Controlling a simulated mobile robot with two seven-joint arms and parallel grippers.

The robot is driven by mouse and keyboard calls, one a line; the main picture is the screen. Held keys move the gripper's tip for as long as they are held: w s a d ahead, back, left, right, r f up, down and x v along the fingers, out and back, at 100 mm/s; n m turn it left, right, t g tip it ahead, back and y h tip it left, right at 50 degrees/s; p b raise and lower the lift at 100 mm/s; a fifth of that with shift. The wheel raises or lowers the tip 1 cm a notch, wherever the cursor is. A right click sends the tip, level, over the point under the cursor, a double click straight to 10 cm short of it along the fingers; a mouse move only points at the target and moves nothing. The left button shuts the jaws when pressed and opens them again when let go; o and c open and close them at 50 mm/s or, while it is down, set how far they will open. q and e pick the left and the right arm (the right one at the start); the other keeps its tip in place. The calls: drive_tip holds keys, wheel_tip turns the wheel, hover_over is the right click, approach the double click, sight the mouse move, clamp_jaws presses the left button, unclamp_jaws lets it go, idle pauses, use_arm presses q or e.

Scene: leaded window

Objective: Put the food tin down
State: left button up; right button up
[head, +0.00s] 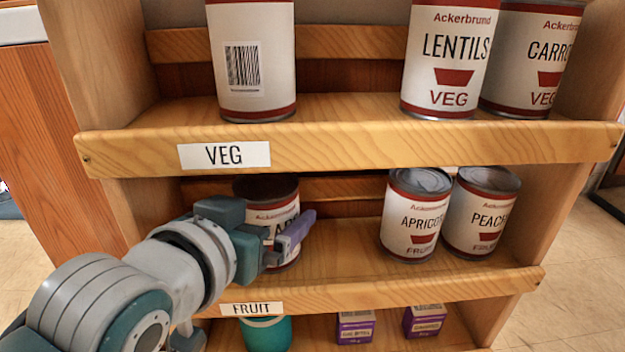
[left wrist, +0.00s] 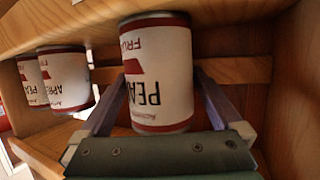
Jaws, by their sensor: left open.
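A food tin (head: 266,190) with a white and dark-red label stands upright on the left part of the shelf marked FRUIT (head: 420,292). My left gripper (head: 282,232) is in front of this tin and hides part of it. The left wrist view is upside down; there the tin (left wrist: 158,75) shows the letters PEA and FRUIT, with its base at the shelf board. The gripper's purple fingers (left wrist: 160,95) are open, one on each side of the tin, with small gaps. My right gripper is in neither view.
An apricot tin (head: 412,215) and a peach tin (head: 482,212) stand to the right on the same shelf, with bare board between. The VEG shelf (head: 350,145) with several tins is close above. A teal container (head: 265,332) and purple boxes (head: 355,327) are below.

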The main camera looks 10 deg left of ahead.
use_arm(q)
drive_tip(key=shift+s+r, duration=0.1)
drive_tip(key=shift+r, duration=0.15)
drive_tip(key=s+a+g+p, duration=0.2)
drive_tip(key=s+g, duration=0.3)
drive_tip(key=s, duration=0.8)
drive_tip(key=s+a+g+y+p, duration=0.1)
drive_tip(key=s+a+g+p, duration=0.2)
drive_tip(key=s, duration=0.9)
drive_tip(key=shift+s+a+r+m+g+y, duration=0.15)
drive_tip(key=shift+s+r+m+g+y, duration=0.2)
drive_tip(key=shift+g, duration=0.75)
wheel_tip(320, 180, up, 73)
drive_tip(key=p, duration=7.3)
drive_tip(key=shift+r, duration=0.15)
